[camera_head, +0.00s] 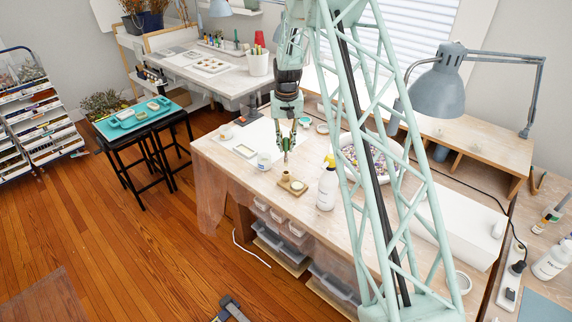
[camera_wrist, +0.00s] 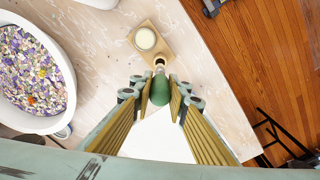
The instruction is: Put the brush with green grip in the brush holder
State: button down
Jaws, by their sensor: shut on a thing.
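My gripper (camera_head: 286,146) is shut on the brush with green grip, whose rounded green end (camera_wrist: 159,91) shows between the fingers in the wrist view (camera_wrist: 161,88). The brush hangs roughly upright in the head view, its lower part (camera_head: 286,160) pointing down. The brush holder (camera_head: 297,187) is a small wooden block on the workbench with a pale round disc, also seen in the wrist view (camera_wrist: 135,38). A small brass-coloured ring or cup (camera_wrist: 159,62) stands at its near end. The brush is right over that end; I cannot tell whether its tip is inside.
The workbench edge is near the holder.

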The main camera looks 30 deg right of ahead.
aim_at(286, 139)
jog(key=shift+f, duration=2)
jog(key=shift+f, duration=1.9)
jog(key=shift+f, duration=0.25)
jog(key=c, duration=2.5)
grip_release()
jog(key=shift+c, duration=0.2)
jog(key=shift+r, duration=0.15)
jog(key=r, duration=1.1)
jog(key=shift+s+a+r, duration=0.1)
jog(key=shift+s+r, duration=0.2)
jog(key=shift+r, duration=0.35)
